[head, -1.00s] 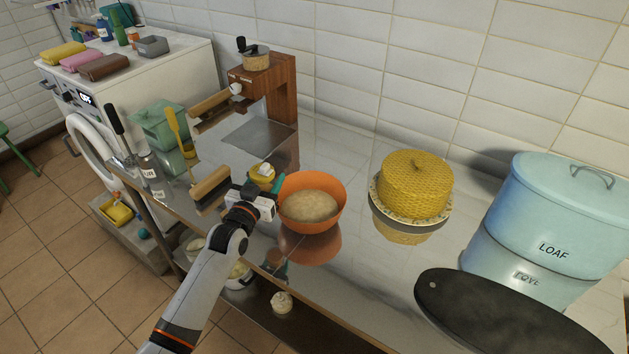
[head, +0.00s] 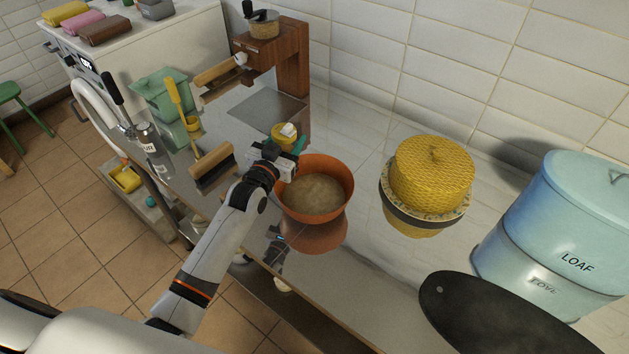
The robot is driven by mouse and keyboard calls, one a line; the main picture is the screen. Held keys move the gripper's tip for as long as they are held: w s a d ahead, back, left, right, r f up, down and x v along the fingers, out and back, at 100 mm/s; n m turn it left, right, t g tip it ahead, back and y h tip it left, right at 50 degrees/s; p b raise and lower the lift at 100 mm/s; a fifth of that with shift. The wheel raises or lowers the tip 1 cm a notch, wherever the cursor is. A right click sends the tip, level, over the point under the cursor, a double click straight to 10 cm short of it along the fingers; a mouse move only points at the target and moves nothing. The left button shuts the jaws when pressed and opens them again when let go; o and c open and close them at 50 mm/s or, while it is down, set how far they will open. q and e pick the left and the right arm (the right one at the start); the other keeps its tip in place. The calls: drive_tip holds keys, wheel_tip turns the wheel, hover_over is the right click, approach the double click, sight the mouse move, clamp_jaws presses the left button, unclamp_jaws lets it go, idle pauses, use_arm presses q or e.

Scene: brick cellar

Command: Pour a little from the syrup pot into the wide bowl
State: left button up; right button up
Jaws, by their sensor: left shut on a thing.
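The syrup pot looks to be the small yellow pot (head: 283,136) with a white part on top. My left gripper (head: 289,149) is shut on it and holds it just behind and left of the wide bowl's rim. The pot looks about upright; its lower part is hidden by the gripper. The wide orange bowl (head: 318,217) stands on the shiny counter, with a beige, dough-like mass in it. My left wrist is close to the bowl's left side. My right gripper is not in view.
A wooden stand (head: 292,75) rises behind the pot. A brush (head: 213,168) lies to the left. A yellow woven-looking dome (head: 432,172) is on the right, beside a blue loaf bin (head: 565,225) and a dark board (head: 500,315). The counter right of the bowl is clear.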

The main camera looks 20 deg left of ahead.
use_arm(q)
drive_tip(key=shift+s+d+r+m, duration=0.1)
drive_tip(key=shift+d+r+m, duration=0.1)
drive_tip(key=shift+m, duration=0.1)
drive_tip(key=shift+s+d+r, duration=0.1)
drive_tip(key=shift+s, duration=0.1)
drive_tip(key=shift+s+d+f+m+b, duration=0.15)
drive_tip(key=shift+d+f+m+b, duration=0.15)
drive_tip(key=shift+m+b, duration=0.45)
drive_tip(key=shift+d+f+m+b, duration=0.35)
drive_tip(key=shift+d+m+b, duration=0.2)
drive_tip(key=shift+m+b, duration=0.15)
drive_tip(key=d+m+b, duration=0.1)
drive_tip(key=m+b, duration=0.1)
drive_tip(key=m, duration=0.1)
drive_tip(key=d+m+t+b, duration=0.1)
drive_tip(key=b, duration=0.1)
drive_tip(key=shift+s+d+f+h, duration=0.3)
drive_tip(key=shift+s+f+h, duration=0.1)
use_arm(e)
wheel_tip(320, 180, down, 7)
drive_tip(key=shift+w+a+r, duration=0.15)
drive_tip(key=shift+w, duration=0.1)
use_arm(q)
drive_tip(key=shift+w, duration=0.15)
drive_tip(key=shift+s+m, duration=0.2)
drive_tip(key=shift+m, duration=0.05)
